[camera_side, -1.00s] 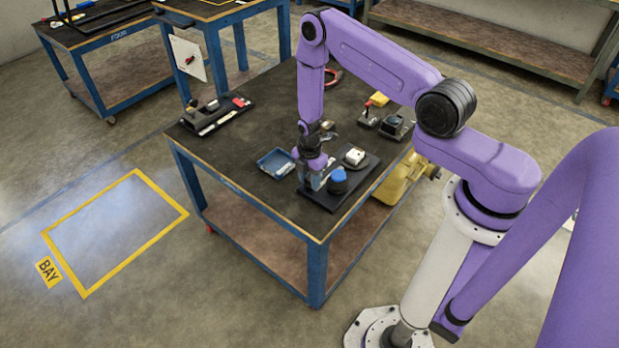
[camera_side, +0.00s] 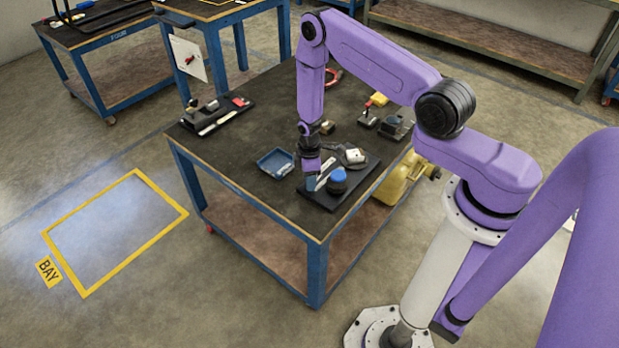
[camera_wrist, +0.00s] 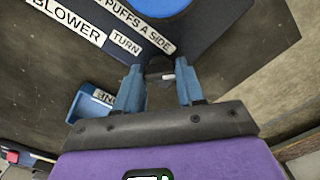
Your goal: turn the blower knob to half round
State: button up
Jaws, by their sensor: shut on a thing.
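The blower knob (camera_wrist: 158,72) is small and dark with a pale mark on it, beside a label reading TURN on a dark panel (camera_wrist: 245,45). My gripper (camera_wrist: 160,85) is shut on the knob, with one blue-grey finger on each side. In the side view my gripper (camera_side: 311,185) points down at the front left part of the panel, and the knob is hidden there. A BLOWER label (camera_wrist: 68,22) sits left of the knob in the wrist view. The knob's exact angle is hard to read.
A round blue-topped part (camera_side: 337,180) stands close to the gripper's right. A blue tray (camera_side: 275,163) lies to the left. Other devices (camera_side: 385,121) stand farther back on the dark table.

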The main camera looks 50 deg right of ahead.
jog(key=m, duration=0.4)
jog(key=shift+m, duration=0.3)
jog(key=m, duration=0.3)
jog(key=shift+m, duration=0.4)
jog(key=m, duration=1.3)
jog(key=shift+m, duration=0.3)
jog(key=m, duration=0.5)
jog(key=shift+m, duration=0.3)
jog(key=o, duration=1)
jog(key=shift+o, duration=0.2)
